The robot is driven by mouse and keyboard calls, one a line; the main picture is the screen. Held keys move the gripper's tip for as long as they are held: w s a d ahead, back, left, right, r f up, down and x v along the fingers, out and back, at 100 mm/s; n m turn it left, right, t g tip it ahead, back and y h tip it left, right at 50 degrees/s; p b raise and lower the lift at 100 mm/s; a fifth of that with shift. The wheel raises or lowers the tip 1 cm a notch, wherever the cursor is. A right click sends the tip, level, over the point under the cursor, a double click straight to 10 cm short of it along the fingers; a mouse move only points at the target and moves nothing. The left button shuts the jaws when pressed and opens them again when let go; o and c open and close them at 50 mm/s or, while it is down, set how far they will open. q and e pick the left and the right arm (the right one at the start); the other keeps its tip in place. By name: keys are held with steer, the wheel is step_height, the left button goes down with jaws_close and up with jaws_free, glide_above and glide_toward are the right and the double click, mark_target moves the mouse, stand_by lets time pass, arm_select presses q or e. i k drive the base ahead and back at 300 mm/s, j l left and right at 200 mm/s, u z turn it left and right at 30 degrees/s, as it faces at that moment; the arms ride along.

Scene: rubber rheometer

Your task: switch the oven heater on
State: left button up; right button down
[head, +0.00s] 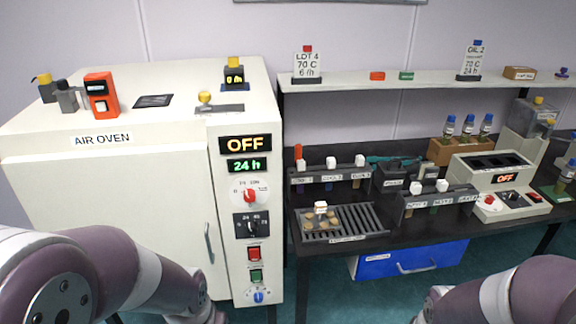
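The air oven (105,190) is a large cream cabinet at the left, with its door shut and a vertical handle (209,243). Its right-hand panel has a display reading OFF (245,144) and a green display reading 24 h (244,166). Below are a red knob (250,195), a black timer knob (251,225), a red button (254,254), a green button (256,275) and a blue dial (258,296). My purple-and-white arms show at the lower left and lower right. Both grippers are out of view, below the frame.
A dark bench (421,228) at the right holds racks, a slotted tray (368,222) with round samples, and a bath unit (497,176) also reading OFF. A shelf (432,82) carries sign cards. A blue drawer (413,258) is under the bench. Small items stand on the oven top.

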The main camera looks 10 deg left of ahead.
mark_target(254, 253)
steer(key=l+u, duration=0.5)
steer(key=k+l+u, duration=0.2)
steer(key=l+u, duration=0.3)
